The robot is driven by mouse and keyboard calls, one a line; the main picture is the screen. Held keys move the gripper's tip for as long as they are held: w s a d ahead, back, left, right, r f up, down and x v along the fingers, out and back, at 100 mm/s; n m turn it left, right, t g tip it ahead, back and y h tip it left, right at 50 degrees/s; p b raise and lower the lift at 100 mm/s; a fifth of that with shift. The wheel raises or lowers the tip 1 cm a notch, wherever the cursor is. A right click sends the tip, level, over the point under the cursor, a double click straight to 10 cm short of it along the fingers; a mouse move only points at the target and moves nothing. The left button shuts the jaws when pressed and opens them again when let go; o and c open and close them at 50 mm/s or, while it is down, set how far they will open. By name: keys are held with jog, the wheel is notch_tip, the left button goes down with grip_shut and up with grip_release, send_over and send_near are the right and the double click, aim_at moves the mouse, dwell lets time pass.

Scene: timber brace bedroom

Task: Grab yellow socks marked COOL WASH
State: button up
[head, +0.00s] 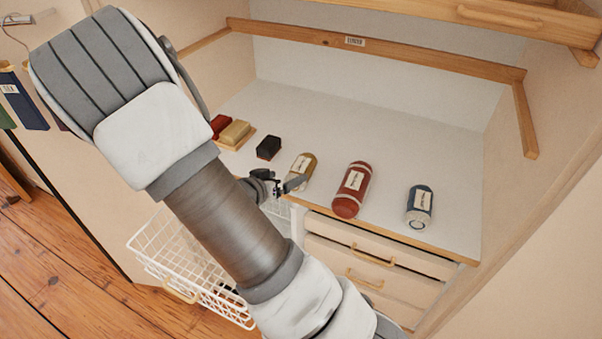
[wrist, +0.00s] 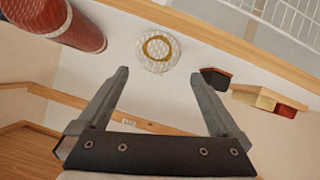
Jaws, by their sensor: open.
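The yellow rolled socks (head: 306,163) lie on the white shelf top, with a pale label whose writing is too small to read. In the wrist view, a pale round end with a yellow ring (wrist: 157,48), which seems to be the same roll, sits just beyond and between my fingertips. My gripper (head: 283,186) is beside the roll at the shelf's front edge, partly covering it in the head view. In the wrist view my gripper (wrist: 160,75) is open with nothing between the fingers.
A red roll (head: 352,188) and a blue roll (head: 420,205) lie to the right. A black block (head: 268,147), a yellow block (head: 235,132) and a red block (head: 219,125) are left. A white wire basket (head: 165,255) and drawers (head: 375,262) are below.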

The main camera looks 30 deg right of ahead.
aim_at(298, 167)
jog(key=shift+x, duration=3.55)
jog(key=shift+s+r, duration=0.15)
jog(key=shift+s, duration=0.05)
jog(key=c, duration=1.3)
jog(key=shift+r, duration=0.1)
jog(key=shift+r, duration=0.55)
notch_tip(298, 167, up, 2)
jog(key=shift+r, duration=0.25)
jog(key=s+d+r, duration=0.1)
jog(key=s+r, duration=0.1)
jog(key=s+d+r, duration=0.1)
jog(key=s, duration=0.2)
jog(key=s+d+r, duration=0.1)
jog(key=s+r, duration=0.1)
jog(key=s, duration=0.1)
jog(key=shift+s+d+r, duration=0.25)
jog(key=shift+d+r, duration=0.15)
jog(key=shift+c, duration=0.2)
jog(key=shift+s+d+r+b, duration=0.2)
jog(key=shift+s+r+b, duration=0.1)
jog(key=shift+s+b, duration=0.25)
jog(key=shift+s+d+r+b, duration=0.25)
jog(key=shift+s+r+b, duration=0.15)
jog(key=shift+b, duration=0.25)
jog(key=shift+f, duration=0.1)
